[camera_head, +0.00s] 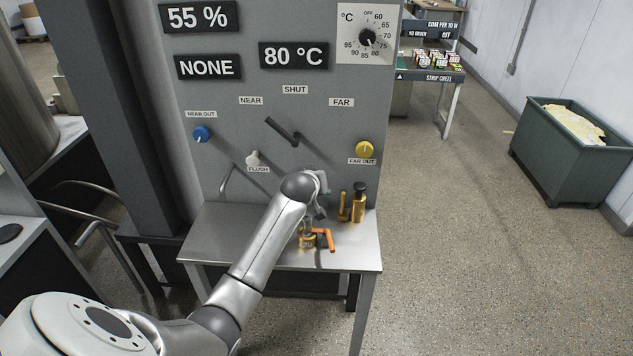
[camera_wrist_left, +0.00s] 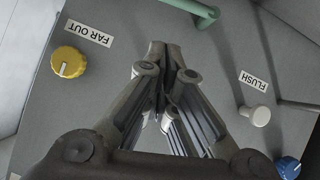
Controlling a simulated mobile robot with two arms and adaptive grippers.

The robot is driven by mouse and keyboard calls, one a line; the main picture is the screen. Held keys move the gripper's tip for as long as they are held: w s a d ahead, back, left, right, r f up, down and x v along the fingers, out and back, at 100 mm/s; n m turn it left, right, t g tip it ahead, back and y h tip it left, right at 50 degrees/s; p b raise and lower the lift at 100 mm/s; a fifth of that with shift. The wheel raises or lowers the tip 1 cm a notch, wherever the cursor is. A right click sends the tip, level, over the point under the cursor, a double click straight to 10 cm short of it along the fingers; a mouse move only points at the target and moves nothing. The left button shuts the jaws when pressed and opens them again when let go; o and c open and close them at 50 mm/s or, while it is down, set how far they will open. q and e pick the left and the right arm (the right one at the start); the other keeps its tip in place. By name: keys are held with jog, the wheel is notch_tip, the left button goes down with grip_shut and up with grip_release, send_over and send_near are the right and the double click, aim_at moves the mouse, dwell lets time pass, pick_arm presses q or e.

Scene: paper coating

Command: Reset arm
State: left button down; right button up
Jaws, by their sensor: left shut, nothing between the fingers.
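My left arm reaches in from the lower left to the front of the grey control panel (camera_head: 290,120). Its gripper (camera_head: 319,211) is small and partly hidden by the wrist in the head view, above the metal shelf (camera_head: 225,235). In the left wrist view the left gripper (camera_wrist_left: 167,62) has its fingers together and holds nothing. The panel fills the background there, with the yellow FAR OUT knob (camera_wrist_left: 70,62), the white FLUSH knob (camera_wrist_left: 255,115) and the blue knob (camera_wrist_left: 288,168) around the fingers. My right gripper does not show.
An orange-handled brass valve (camera_head: 325,236) and a brass fitting with a black top (camera_head: 359,203) stand on the shelf near my gripper. A dark lever (camera_head: 283,132) sticks out of the panel. A dark green bin (camera_head: 560,150) stands at the right, with open floor before it.

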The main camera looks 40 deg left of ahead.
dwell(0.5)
pick_arm(q)
jog(key=s+d+f+m+g+h, duration=0.1)
jog(key=s+d+f+m, duration=0.1)
jog(key=s+d+f, duration=0.4)
jog(key=s+d+f+m+g+h, duration=0.1)
jog(key=s+d+f+m, duration=0.15)
jog(key=s, duration=0.45)
jog(key=s+d+f+m+g+h, duration=0.1)
jog(key=s+d+f, duration=0.2)
jog(key=s+d, duration=0.3)
jog(key=s+d+m+g+h, duration=0.15)
jog(key=s+d, duration=0.25)
jog(key=s, duration=0.7)
jog(key=s+d+m+g, duration=0.3)
jog(key=s+d, duration=0.1)
jog(key=s, duration=0.7)
notch_tip(320, 180, down, 27)
jog(key=b, duration=0.2)
jog(key=s+a+f+g+b, duration=0.2)
jog(key=s+f, duration=1.5)
jog(key=f, duration=0.2)
jog(key=shift+s+a+f, duration=0.25)
jog(key=shift+s+a, duration=0.1)
